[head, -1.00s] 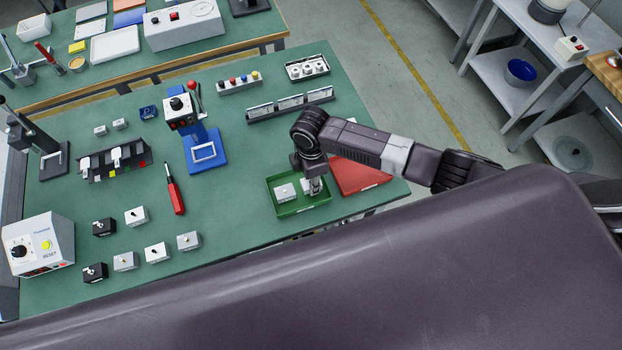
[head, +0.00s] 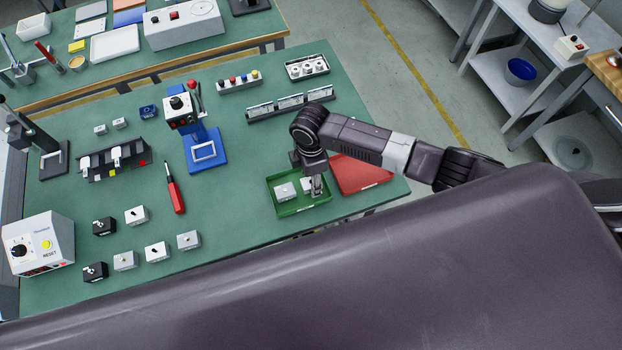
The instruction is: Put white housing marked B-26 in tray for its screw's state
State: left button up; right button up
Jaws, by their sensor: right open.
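My right gripper (head: 316,193) is open and low over the green tray (head: 303,207). One white housing (head: 285,192) lies in the tray to its left. A second white housing (head: 307,184) shows in the tray right beside the gripper, partly covered by it. The red tray (head: 366,176) stands to the right, partly behind my arm, and looks empty where it shows. White housings (head: 137,216), (head: 157,253) and black housings (head: 104,227), (head: 95,272) stand at the lower left. The B-26 mark is too small to read on any housing. My left gripper is not in view.
A red screwdriver (head: 174,190) lies on the green table (head: 235,170). A blue-based fixture (head: 207,152) and a black rack (head: 117,161) stand behind it. A white control box (head: 40,244) stands at the left edge. The table between the screwdriver and green tray is clear.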

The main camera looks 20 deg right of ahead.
notch_tip(320, 180, up, 11)
jog(key=s+a+m+t+y, duration=0.2)
jog(key=s+a+m+y, duration=0.1)
jog(key=s+a+m, duration=0.5)
jog(key=s+d+r+m+t+h, duration=0.25)
jog(key=s+d+m, duration=0.65)
jog(key=d, duration=0.6)
jog(key=s+f+g+b, duration=0.1)
jog(key=s+f+b, duration=0.1)
jog(key=f, duration=1.4)
jog(key=s+f+g+b, duration=0.1)
jog(key=f+b, duration=0.1)
jog(key=f, duration=1.4)
jog(key=s+d+f+n+g+b, duration=0.1)
jog(key=s+d+f+b, duration=0.2)
jog(key=s+f, duration=1.4)
jog(key=shift+d+f, duration=0.15)
jog(key=shift+f, duration=0.6)
